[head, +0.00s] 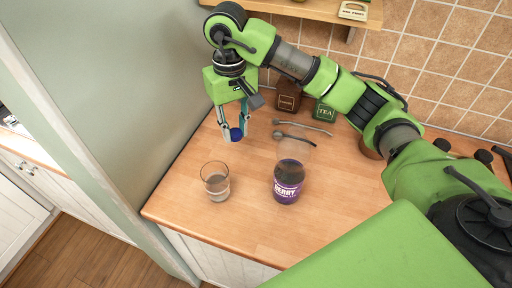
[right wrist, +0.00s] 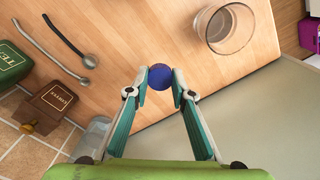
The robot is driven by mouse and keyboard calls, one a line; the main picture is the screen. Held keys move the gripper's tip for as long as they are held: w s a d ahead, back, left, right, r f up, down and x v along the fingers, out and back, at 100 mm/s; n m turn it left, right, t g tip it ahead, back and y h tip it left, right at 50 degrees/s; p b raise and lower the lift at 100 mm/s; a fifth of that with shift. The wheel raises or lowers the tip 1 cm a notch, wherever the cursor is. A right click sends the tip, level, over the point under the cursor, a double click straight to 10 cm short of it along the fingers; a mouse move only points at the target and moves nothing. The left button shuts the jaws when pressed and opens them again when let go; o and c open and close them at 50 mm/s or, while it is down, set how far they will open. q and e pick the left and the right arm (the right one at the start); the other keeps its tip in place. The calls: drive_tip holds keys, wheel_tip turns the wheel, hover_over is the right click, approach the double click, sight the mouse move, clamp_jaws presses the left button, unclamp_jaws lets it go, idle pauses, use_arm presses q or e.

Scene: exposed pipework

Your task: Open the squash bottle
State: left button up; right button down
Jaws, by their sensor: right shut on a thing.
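The squash bottle (head: 288,182) stands upright on the wooden counter, with a purple berry label and dark contents. Its upper part is clear, and I see no cap on it. My right gripper (head: 234,133) is shut on a small dark blue cap (head: 236,135), left of and behind the bottle and apart from it. In the right wrist view the cap (right wrist: 160,77) sits between the two fingertips (right wrist: 160,84), above the counter. My left gripper is not in view.
A clear glass (head: 216,181) stands left of the bottle near the counter's front edge. Two long-handled utensils (head: 300,131) lie behind the bottle. A brown canister (head: 288,98) and a green tea canister (head: 324,112) stand by the tiled wall. A shelf (head: 318,12) hangs above.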

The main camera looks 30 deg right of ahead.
sight(238, 161)
drive_tip(key=shift+w+d+f, duration=0.15)
drive_tip(key=shift+w+f, duration=0.2)
drive_tip(key=shift+f, duration=0.25)
drive_tip(key=shift+w+d+f, duration=0.1)
drive_tip(key=shift+w+f, duration=0.2)
drive_tip(key=shift+f, duration=0.3)
drive_tip(key=f, duration=0.1)
drive_tip(key=s+f+p, duration=0.1)
drive_tip(key=f, duration=0.1)
drive_tip(key=shift+s+f, duration=0.1)
drive_tip(key=f, duration=0.1)
drive_tip(key=f+p, duration=0.1)
drive_tip(key=f, duration=0.3)
drive_tip(key=shift+w+p, duration=0.25)
drive_tip(key=shift+p, duration=0.1)
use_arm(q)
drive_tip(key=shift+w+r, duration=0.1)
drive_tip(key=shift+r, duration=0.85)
use_arm(e)
drive_tip(key=shift+f, duration=0.15)
drive_tip(key=c, duration=1.8)
unclamp_jaws()
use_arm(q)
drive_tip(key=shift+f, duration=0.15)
use_arm(e)
drive_tip(key=shift+o, duration=0.2)
